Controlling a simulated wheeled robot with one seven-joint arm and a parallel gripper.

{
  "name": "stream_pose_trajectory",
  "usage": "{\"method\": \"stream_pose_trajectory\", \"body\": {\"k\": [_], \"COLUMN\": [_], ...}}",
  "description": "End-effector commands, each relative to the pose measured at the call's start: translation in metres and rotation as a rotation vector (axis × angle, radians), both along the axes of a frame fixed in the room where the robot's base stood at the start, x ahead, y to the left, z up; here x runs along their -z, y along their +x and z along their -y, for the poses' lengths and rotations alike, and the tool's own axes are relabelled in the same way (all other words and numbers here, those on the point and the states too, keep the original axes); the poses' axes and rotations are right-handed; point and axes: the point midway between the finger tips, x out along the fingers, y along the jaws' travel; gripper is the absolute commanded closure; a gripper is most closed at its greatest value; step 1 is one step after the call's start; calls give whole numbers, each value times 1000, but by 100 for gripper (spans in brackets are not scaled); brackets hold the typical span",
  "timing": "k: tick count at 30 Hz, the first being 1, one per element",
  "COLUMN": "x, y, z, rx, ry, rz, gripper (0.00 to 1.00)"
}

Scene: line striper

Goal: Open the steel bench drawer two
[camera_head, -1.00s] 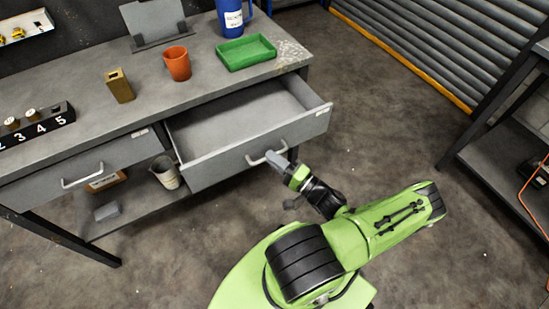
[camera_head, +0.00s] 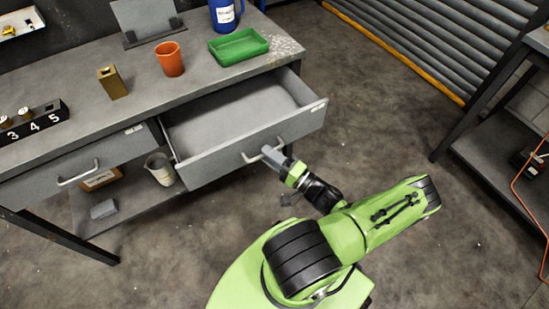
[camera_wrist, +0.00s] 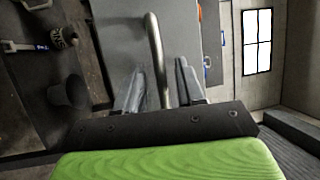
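The steel bench drawer on the right (camera_head: 238,152) is pulled well out, and its grey inside is empty. Its curved metal handle (camera_head: 250,158) is on the front face. My gripper (camera_head: 271,154) is at the right part of this handle. In the wrist view the handle bar (camera_wrist: 153,45) passes between the two fingers of my gripper (camera_wrist: 160,85), with gaps seen on both sides. The fingers look open around the bar. The left drawer (camera_head: 95,168) of the bench is shut.
On the bench top (camera_head: 150,112) stand a brass-coloured block (camera_head: 112,83), an orange cup (camera_head: 171,60), a green tray (camera_head: 238,48) and a blue container (camera_head: 222,14). A bucket (camera_head: 160,170) stands on the lower shelf. Floor is clear right of the drawer.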

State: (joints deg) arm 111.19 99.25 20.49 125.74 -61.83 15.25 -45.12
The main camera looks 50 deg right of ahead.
Motion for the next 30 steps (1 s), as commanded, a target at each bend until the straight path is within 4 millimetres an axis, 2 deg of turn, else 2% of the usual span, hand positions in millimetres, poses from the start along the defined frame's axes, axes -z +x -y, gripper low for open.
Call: {"method": "stream_pose_trajectory", "body": {"k": [5,12,18,22,30], "x": [4,17,25,27,27], "y": [-27,-95,-140,-152,-154], "z": [5,12,17,18,17], "rx": [7,7,5,2,0], "ry": [-1,-3,-3,-1,0], "rz": [-3,-4,-2,-2,-1], "gripper": [62,62,62,62,62]}}
